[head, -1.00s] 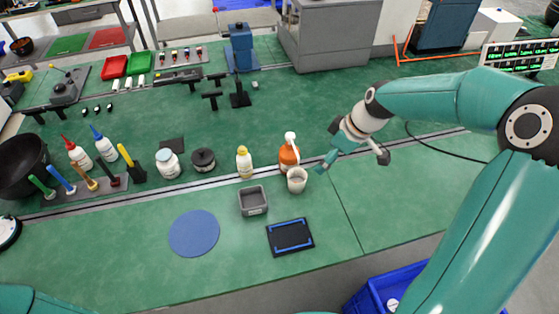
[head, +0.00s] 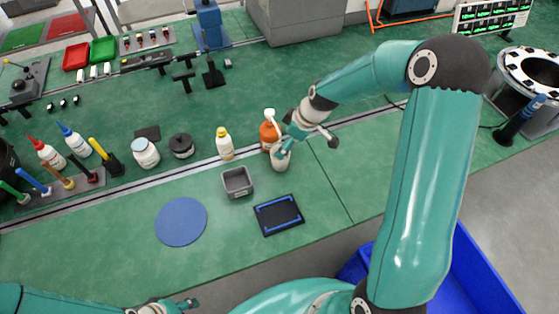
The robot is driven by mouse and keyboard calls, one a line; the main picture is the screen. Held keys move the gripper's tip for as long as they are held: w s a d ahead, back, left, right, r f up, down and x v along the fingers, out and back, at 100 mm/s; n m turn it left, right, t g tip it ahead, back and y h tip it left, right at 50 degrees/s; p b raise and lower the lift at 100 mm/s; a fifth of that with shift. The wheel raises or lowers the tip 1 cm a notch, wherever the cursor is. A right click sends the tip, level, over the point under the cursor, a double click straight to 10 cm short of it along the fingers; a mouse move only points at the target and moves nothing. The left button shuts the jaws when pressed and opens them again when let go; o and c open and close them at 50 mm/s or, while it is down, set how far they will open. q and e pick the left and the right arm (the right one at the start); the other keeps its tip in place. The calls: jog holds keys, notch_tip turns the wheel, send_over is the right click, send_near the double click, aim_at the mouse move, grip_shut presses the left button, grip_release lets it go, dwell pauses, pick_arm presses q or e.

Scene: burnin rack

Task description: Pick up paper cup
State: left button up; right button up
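The pale paper cup (head: 280,164) stands upright on the green table, just in front of the orange bottle with a white pump (head: 268,133). My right gripper (head: 284,146) reaches down to the cup from the upper right. Its fingers overlap the cup's rim and hide part of it. I cannot tell whether they touch the cup or how far they are closed. My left gripper (head: 184,304) is low at the bottom edge, partly cut off, away from the cup; its opening is unclear.
A yellow-capped bottle (head: 224,144) and a grey square bin (head: 237,182) stand left of the cup. A black tray with blue edging (head: 279,215) and a blue round mat (head: 181,222) lie in front. A blue crate (head: 470,265) is at the lower right.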

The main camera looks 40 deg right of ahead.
jog(key=x, duration=0.3)
jog(key=b+x, duration=0.1)
jog(key=shift+s+a+f, duration=0.15)
jog(key=shift+s+f, duration=0.15)
jog(key=shift+s, duration=0.05)
jog(key=shift+w+f, duration=0.2)
jog(key=shift+f, duration=0.15)
pick_arm(q)
jog(key=shift+f, duration=0.5)
pick_arm(e)
jog(key=c, duration=1.2)
pick_arm(q)
jog(key=shift+r, duration=0.1)
pick_arm(e)
jog(key=shift+r, duration=0.3)
jog(key=shift+c, duration=0.2)
